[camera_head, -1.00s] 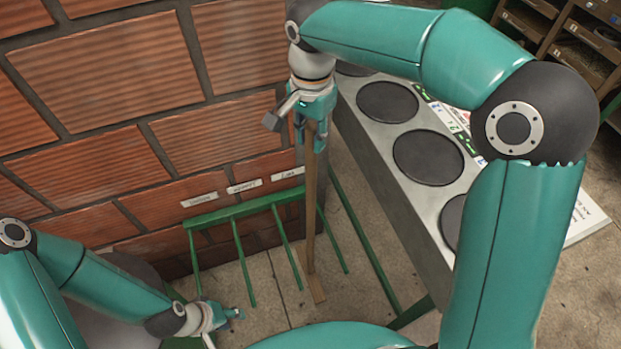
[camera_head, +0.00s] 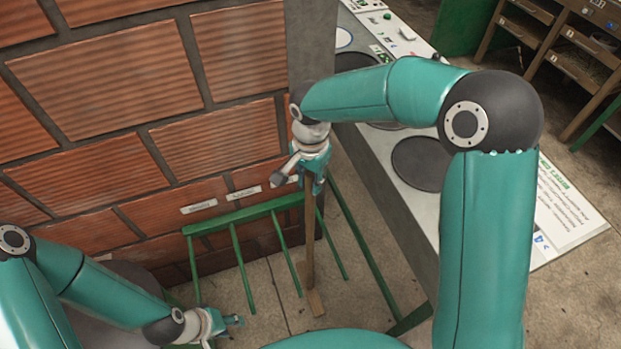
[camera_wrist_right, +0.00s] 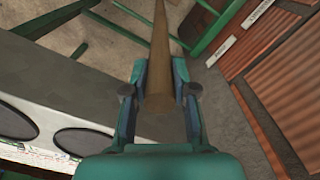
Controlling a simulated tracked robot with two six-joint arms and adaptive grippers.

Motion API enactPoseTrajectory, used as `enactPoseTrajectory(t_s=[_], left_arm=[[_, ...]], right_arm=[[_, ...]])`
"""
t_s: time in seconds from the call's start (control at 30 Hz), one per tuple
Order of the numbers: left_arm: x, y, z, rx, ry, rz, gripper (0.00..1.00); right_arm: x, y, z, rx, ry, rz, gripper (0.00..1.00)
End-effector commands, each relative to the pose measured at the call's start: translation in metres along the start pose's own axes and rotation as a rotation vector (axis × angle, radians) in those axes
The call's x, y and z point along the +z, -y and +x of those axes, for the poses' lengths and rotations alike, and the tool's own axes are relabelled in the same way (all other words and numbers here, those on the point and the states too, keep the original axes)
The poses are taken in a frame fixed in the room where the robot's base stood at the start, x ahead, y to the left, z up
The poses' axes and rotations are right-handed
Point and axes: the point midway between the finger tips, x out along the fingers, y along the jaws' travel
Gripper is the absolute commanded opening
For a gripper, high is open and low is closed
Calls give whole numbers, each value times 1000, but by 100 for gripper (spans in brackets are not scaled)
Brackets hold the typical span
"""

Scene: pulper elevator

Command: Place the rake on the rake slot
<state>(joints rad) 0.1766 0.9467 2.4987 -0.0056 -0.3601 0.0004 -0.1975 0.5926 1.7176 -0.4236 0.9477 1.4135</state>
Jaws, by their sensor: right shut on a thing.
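The rake (camera_head: 310,245) has a long wooden handle, standing nearly upright. The green rack (camera_head: 235,216), with several long prongs, stands against the brick wall. The handle passes in front of the rack's right part; whether they touch I cannot tell. My left gripper (camera_head: 236,322) is low at left, apart from the rake, its jaws unclear.
White labels (camera_head: 199,206) are on the brick wall (camera_head: 110,80) above the rack; one is partly covered by my right gripper. A grey counter with round dark plates (camera_head: 420,163) stands to the right. Wooden shelves (camera_head: 560,50) are at the back right. Concrete floor lies below.

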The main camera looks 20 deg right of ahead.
Motion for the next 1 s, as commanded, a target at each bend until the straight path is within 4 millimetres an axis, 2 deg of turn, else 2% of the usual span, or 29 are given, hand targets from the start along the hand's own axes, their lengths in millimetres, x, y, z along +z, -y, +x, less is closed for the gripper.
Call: enactPoseTrajectory(t_s=[0.1,0.13,0.27,0.67,0.83,1.0], left_arm=[[0,0,0,0,0,0,40],[0,0,0,0,0,0,40],[0,0,0,0,0,0,40],[0,0,0,0,0,0,40],[0,1,2,0,0,0,40],[0,1,2,0,0,0,40]], right_arm=[[-1,1,-1,-3,-2,-1,0],[0,0,0,0,-1,-1,30],[0,0,0,0,-1,-1,51],[-1,0,-5,-2,-2,0,51],[-1,1,-25,-4,-4,0,51],[-1,1,-60,-6,-4,0,51]])
